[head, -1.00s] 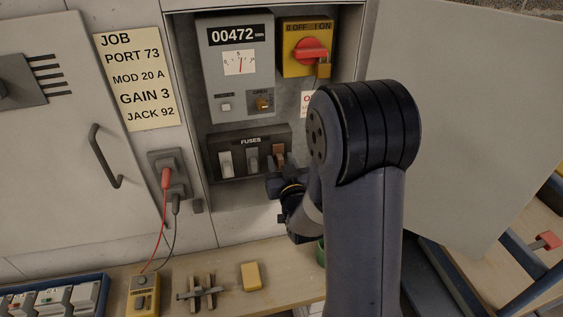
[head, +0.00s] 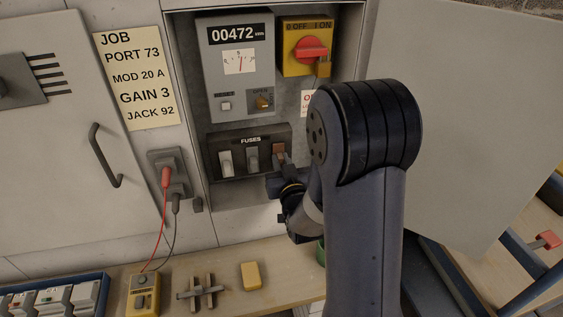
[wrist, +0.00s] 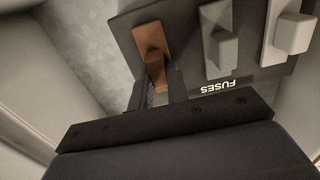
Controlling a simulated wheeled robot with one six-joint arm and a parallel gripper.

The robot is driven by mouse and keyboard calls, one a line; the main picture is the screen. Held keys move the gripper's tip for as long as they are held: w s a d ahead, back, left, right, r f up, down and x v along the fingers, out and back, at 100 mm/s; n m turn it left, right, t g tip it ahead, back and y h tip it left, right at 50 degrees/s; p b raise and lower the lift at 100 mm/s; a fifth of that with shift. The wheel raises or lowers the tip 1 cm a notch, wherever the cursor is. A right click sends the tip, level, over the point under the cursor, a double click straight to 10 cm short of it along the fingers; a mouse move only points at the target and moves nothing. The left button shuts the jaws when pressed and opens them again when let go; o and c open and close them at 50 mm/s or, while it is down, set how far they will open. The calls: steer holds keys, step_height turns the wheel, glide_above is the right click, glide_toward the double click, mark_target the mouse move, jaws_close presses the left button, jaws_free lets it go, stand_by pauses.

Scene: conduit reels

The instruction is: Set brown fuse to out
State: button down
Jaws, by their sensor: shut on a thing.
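The brown fuse (head: 278,149) is the rightmost in the black fuse block (head: 238,175) in the head view. In the wrist view the same brown fuse (wrist: 152,48) sits on the upside-down panel. My gripper (head: 282,162) is at the brown fuse, shut on it. In the wrist view my gripper (wrist: 160,82) has its fingers against the fuse's handle. A grey fuse (head: 252,158) and a white fuse (head: 226,162) stand to its left in the head view. My arm hides part of the cabinet to the right.
A red switch (head: 311,49) on a yellow plate and a meter (head: 240,60) sit above the fuses. The open cabinet door (head: 480,120) stands to the right. A tester (head: 143,295) and a yellow block (head: 251,276) lie on the bench below.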

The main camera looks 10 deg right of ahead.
steer(key=shift+s+f+b, duration=0.1)
steer(key=shift+s+b, duration=0.5)
steer(key=shift+b, duration=0.05)
steer(key=shift+s+b, duration=0.3)
steer(key=shift+s, duration=0.25)
steer(key=c, duration=1.4)
jaws_free()
steer(key=shift+o, duration=0.2)
steer(key=s, duration=1)
steer(key=shift+s+b, duration=0.4)
